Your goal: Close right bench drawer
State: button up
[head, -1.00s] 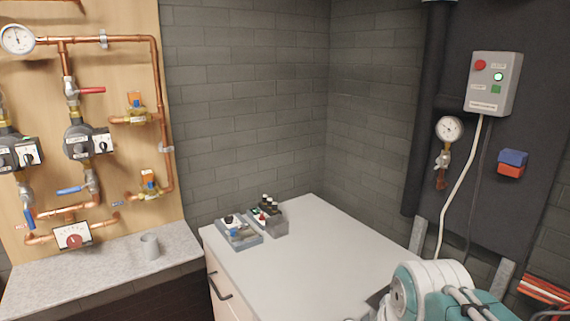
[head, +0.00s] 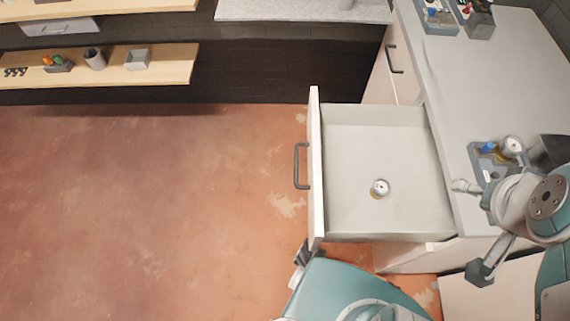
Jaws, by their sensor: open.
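The right bench drawer (head: 391,216) stands pulled far out from the bench in the head view, with its tall cream front panel (head: 316,170) on the left. A dark bar handle (head: 301,166) is on that panel. A small round gauge with a brass fitting (head: 379,188) lies inside the drawer.
The bench top (head: 470,90) carries a grey tray with a gauge and blue-handled valve (head: 498,152) near my arm. A second drawer handle (head: 393,58) shows farther back. Wooden shelves (head: 100,72) stand at upper left. The red floor (head: 150,200) left of the drawer is clear.

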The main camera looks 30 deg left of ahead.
aim_at(350, 147)
jog(key=k+j+u, duration=0.15)
jog(key=j, duration=0.15)
jog(key=k+j+u, duration=0.15)
jog(key=j, duration=0.2)
jog(key=j+u, duration=0.15)
jog(key=j, duration=0.2)
jog(key=j+u, duration=0.1)
jog(key=u, duration=0.85)
